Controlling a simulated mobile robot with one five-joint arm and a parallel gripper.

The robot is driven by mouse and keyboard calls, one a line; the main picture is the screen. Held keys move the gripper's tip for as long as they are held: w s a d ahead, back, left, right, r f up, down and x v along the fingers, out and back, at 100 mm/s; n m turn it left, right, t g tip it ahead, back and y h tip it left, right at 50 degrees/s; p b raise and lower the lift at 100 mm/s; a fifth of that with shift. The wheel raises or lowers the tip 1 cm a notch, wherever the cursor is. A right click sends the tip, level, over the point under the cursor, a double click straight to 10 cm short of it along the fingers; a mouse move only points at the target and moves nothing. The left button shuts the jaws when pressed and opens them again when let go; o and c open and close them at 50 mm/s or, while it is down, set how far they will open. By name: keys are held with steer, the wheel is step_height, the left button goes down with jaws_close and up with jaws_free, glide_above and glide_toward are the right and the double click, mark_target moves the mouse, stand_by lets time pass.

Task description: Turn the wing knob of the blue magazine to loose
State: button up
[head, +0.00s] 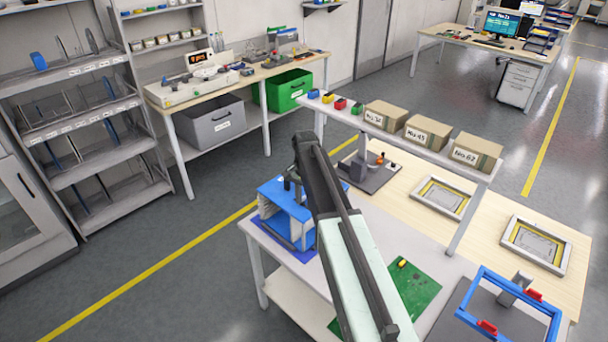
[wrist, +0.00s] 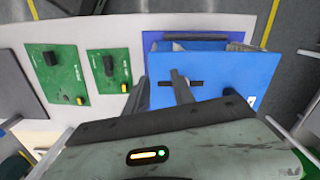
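The blue magazine (head: 287,196) stands upright on a blue mat at the left corner of the white table. In the wrist view, its blue top (wrist: 225,70) fills the right of centre. The wing knob (wrist: 196,84) is a thin dark bar lying across the picture on that top. My gripper (wrist: 159,76) is open, with two dark fingers pointing at the magazine. The right finger covers part of the bar; the left finger is beside the magazine's left edge. I cannot tell whether a finger touches the knob. In the head view my arm hides the fingertips.
Green boards (wrist: 65,72) with dark parts lie left of the magazine. A blue frame with red clips (head: 487,327) stands at the table's front right. A shelf with several cardboard boxes (head: 430,134) runs behind. Grey floor lies left of the table.

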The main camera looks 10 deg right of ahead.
steer(key=w+r+m+p, duration=0.1)
steer(key=w+r, duration=0.1)
steer(key=w+r+m+p, duration=0.1)
steer(key=w+r, duration=0.1)
steer(key=w, duration=0.1)
steer(key=shift+w+r, duration=0.25)
steer(key=shift+w, duration=0.4)
step_height(320, 180, down, 8)
steer(key=b, duration=0.8)
steer(key=shift+s+f, duration=0.1)
